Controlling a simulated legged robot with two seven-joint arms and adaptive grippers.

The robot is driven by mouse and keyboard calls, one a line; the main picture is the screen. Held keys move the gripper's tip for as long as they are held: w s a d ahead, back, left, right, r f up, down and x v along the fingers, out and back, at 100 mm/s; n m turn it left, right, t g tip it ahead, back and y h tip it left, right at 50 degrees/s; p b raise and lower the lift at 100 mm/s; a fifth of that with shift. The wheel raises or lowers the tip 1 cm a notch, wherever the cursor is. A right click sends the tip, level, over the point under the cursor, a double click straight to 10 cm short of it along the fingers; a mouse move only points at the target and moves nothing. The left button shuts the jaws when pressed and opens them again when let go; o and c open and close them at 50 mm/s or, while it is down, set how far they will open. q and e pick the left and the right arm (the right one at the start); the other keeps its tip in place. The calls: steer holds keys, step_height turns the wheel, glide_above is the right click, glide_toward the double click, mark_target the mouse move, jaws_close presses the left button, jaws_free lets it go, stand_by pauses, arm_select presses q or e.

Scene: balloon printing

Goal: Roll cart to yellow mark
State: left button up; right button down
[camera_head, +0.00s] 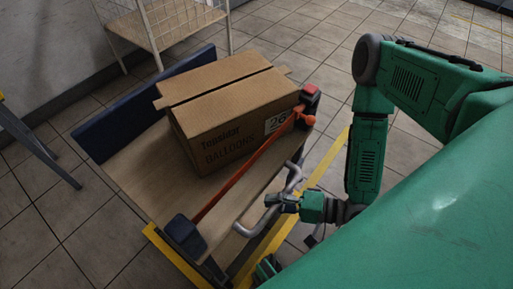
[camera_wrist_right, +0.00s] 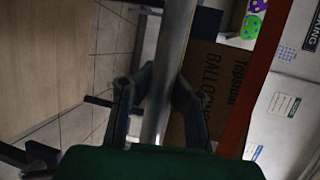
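The cart has a wooden deck (camera_head: 130,172), a dark blue panel at its far left and a bent grey metal handle (camera_head: 292,177) on its near right side. The handle also shows as a grey bar in the right wrist view (camera_wrist_right: 170,50). My right gripper (camera_head: 272,199) is at this handle. Its fingers (camera_wrist_right: 160,92) lie on both sides of the bar, close against it. Yellow floor marking (camera_head: 265,246) runs along the cart's near right side, and a stretch also shows at its front corner.
A cardboard balloon box (camera_head: 220,150) rests on the deck beside an orange bar (camera_head: 245,168). A white wire rack (camera_head: 160,22) stands close behind the cart by the wall. A dark table leg (camera_head: 40,150) is at the left. Tiled floor is open at upper right.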

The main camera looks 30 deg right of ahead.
steer(key=shift+s+d+r, duration=0.1)
steer(key=shift+s+d, duration=0.1)
steer(key=shift+s, duration=0.4)
steer(key=shift+s+d, duration=0.2)
steer(key=shift+s, duration=0.4)
steer(key=shift+s+d, duration=0.1)
steer(key=c, duration=1.7)
jaws_free()
steer(key=shift+s+d, duration=0.1)
steer(key=shift+o, duration=1.3)
steer(key=shift+s+d, duration=0.1)
steer(key=shift+s, duration=0.05)
steer(key=v, duration=1.2)
